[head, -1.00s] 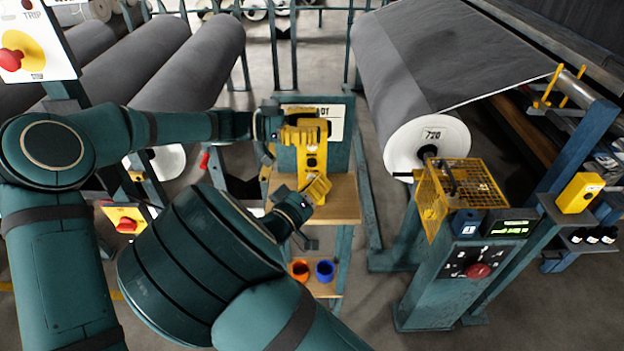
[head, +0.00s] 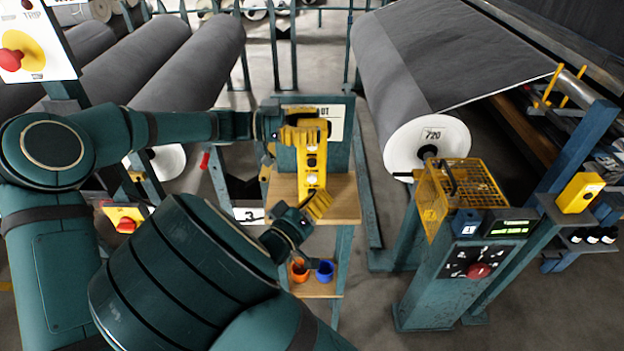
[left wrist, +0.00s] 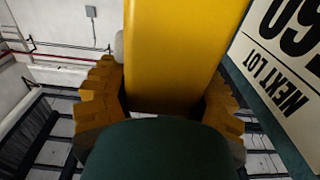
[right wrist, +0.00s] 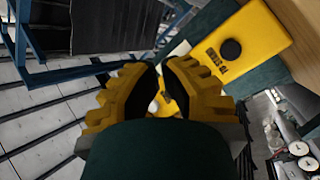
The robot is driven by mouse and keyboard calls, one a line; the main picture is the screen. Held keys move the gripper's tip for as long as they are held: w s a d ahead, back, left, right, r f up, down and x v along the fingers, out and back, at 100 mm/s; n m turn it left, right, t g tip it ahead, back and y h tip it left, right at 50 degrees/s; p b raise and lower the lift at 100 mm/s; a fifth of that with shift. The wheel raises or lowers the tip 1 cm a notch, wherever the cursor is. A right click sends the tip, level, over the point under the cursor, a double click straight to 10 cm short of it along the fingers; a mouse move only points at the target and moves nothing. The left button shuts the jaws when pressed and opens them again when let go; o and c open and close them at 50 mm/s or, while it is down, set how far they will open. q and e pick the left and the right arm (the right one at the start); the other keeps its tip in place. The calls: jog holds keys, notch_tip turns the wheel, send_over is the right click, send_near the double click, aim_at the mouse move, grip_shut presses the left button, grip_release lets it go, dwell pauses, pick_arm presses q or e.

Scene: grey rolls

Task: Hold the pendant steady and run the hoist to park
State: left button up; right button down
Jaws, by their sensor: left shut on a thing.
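The yellow pendant (head: 312,172), with dark and pale buttons down its face, hangs upright in front of the teal board in the head view. My left gripper (head: 303,134) is shut around its upper part; the left wrist view shows the yellow body (left wrist: 180,50) between the fingers. My right gripper (head: 319,205) is at the pendant's lower end in the head view. In the right wrist view its fingers (right wrist: 160,72) are nearly together with nothing clearly held, and the pendant (right wrist: 245,45) with a black button lies beyond them, up and right. Whether they touch is unclear.
A wooden shelf (head: 343,203) is behind the pendant, with an orange cup (head: 299,271) and a blue cup (head: 325,271) below. A control post (head: 440,290) with a yellow cage (head: 432,212) stands right. A large grey roll (head: 395,80) is behind it. Grey rolls (head: 200,65) lie left.

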jog(key=shift+s, duration=1.15)
dwell(0.4)
pick_arm(q)
jog(key=o, duration=1.4)
jog(key=shift+c, duration=0.2)
jog(key=a, duration=1.2)
jog(key=shift+s+a, duration=0.1)
